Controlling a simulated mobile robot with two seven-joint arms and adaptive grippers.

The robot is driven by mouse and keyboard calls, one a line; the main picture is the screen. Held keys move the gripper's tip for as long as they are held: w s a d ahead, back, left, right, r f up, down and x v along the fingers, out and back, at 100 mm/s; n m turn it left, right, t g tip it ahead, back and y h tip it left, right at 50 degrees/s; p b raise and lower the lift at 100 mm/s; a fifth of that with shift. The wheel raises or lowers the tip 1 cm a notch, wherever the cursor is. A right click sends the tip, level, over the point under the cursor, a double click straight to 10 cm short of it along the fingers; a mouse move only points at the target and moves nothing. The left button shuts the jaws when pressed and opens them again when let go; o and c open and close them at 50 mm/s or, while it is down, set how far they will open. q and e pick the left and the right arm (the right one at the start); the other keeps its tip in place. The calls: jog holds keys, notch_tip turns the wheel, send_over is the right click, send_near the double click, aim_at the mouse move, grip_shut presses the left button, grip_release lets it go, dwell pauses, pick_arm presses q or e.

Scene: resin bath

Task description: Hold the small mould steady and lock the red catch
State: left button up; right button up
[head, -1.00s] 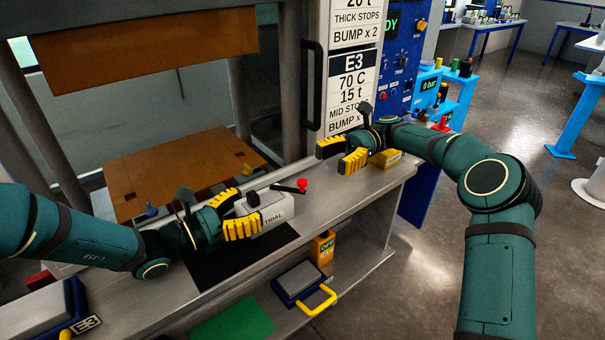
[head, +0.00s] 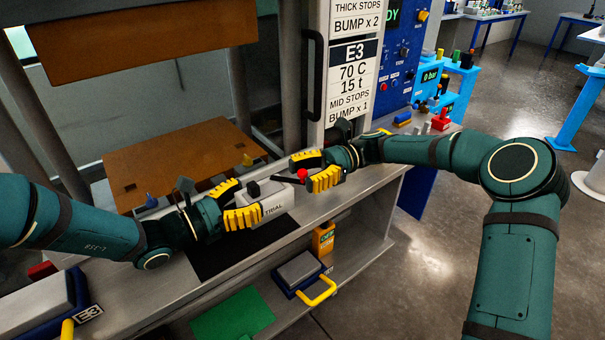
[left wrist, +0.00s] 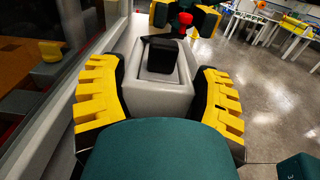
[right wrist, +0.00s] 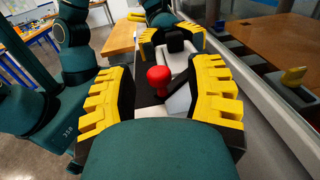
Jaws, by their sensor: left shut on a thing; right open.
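The small mould (head: 275,201), a light grey block marked TRIAL, sits on the grey bench ledge. My left gripper (head: 239,203) is shut on its left end; the left wrist view shows the mould (left wrist: 150,98) between the yellow fingers, with a black block on top. The red catch (head: 302,174) is a red knob on a dark lever sticking out from the mould's right end. My right gripper (head: 316,170) is open around the knob. In the right wrist view the red knob (right wrist: 159,79) stands between the spread fingers, apart from both.
A brown platen (head: 180,163) lies behind the ledge, inside the press frame. A blue tray with a yellow handle (head: 318,291) and an orange box (head: 323,238) are on the shelf below.

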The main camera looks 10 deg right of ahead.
jog(key=shift+s+a, duration=0.1)
jog(key=shift+a, duration=0.2)
grip_shut()
jog(key=shift+w+d+n+g+h, duration=0.1)
jog(key=shift+w+n+g+h, duration=0.3)
jog(key=shift+n+g, duration=0.5)
jog(key=shift+w+d+n+g+h, duration=0.15)
jog(key=shift+n+g+h, duration=0.45)
jog(key=shift+g, duration=0.6)
grip_release()
jog(key=shift+v, duration=3.7)
